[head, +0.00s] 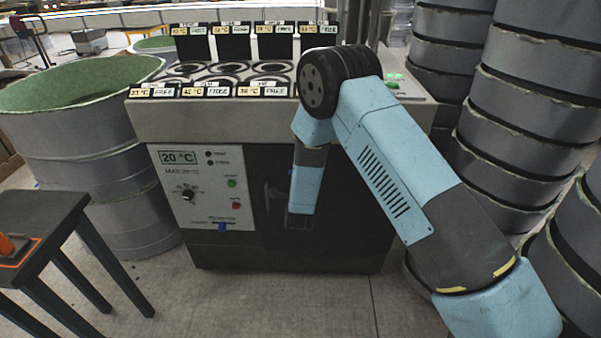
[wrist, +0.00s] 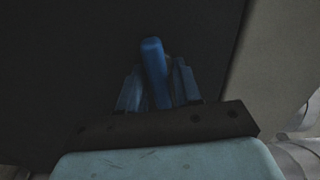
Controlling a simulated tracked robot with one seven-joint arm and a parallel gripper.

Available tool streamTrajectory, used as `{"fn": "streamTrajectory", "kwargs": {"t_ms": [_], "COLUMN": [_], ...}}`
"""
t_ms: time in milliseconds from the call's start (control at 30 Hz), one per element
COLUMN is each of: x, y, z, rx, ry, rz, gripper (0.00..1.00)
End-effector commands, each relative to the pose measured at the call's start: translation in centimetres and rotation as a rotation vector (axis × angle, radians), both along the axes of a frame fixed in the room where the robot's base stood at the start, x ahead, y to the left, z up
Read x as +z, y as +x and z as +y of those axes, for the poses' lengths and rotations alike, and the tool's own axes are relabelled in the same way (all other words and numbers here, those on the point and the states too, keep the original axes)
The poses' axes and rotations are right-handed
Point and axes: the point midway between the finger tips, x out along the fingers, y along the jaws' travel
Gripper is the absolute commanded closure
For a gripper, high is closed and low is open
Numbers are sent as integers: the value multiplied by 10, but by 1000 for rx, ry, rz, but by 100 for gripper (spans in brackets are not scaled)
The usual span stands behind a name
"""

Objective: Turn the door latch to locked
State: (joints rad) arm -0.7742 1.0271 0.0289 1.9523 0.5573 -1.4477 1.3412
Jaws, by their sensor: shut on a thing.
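The door latch (wrist: 153,62) is a blue bar in the wrist view. It stands out against a dark face and is nearly upright in that picture, its top leaning slightly left. My gripper (wrist: 158,88) is shut on it, one blue finger on each side. The latch's lower part is hidden between the fingers. In the head view, the dark door (head: 268,165) is on the front of a grey machine (head: 190,112).
A control panel (head: 203,187) with a 20 °C display, knob and buttons is left of the door. A dark table (head: 45,208) stands at left. A large grey drum (head: 85,150) and stacked grey moulds (head: 520,100) flank the machine. Floor in front is clear.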

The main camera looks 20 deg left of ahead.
Motion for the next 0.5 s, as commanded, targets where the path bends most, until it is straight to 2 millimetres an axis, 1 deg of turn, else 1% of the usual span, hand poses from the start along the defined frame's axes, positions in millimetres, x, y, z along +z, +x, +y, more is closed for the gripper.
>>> {"fn": "streamTrajectory", "kwargs": {"t_ms": [33,200,500], "x": [-2,-3,-4], "y": [1,0,0], "z": [-2,-2,-3], "rx": [-4,-4,-3], "ry": [22,87,130], "rz": [9,27,37], "gripper": [97,97,97]}}
